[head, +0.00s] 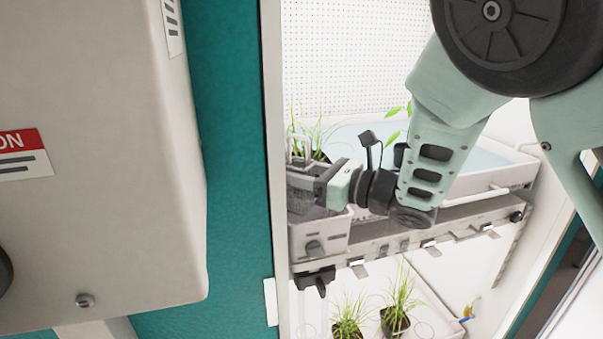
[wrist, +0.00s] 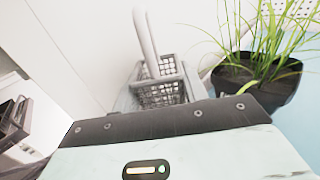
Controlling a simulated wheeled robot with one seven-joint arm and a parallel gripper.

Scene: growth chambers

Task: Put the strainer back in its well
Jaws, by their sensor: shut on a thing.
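The strainer (head: 300,181) is a grey mesh basket with a pale upright handle. In the head view it is at the left end of my gripper (head: 325,187), which is shut on it. In the wrist view the strainer (wrist: 162,90) shows beyond the dark edge of my gripper (wrist: 165,122), its handle rising toward the top. The fingertips are hidden. The well appears to be the pale box (head: 320,238) at the shelf's left front corner. The strainer is over or partly inside it; I cannot tell which, nor whether it is seated.
A tray of bluish water (head: 485,156) lies right of the strainer. A potted grassy plant (wrist: 255,80) stands close on the right in the wrist view. The chamber's left door edge (head: 272,170) is near the strainer. More potted plants (head: 395,320) stand on the lower shelf.

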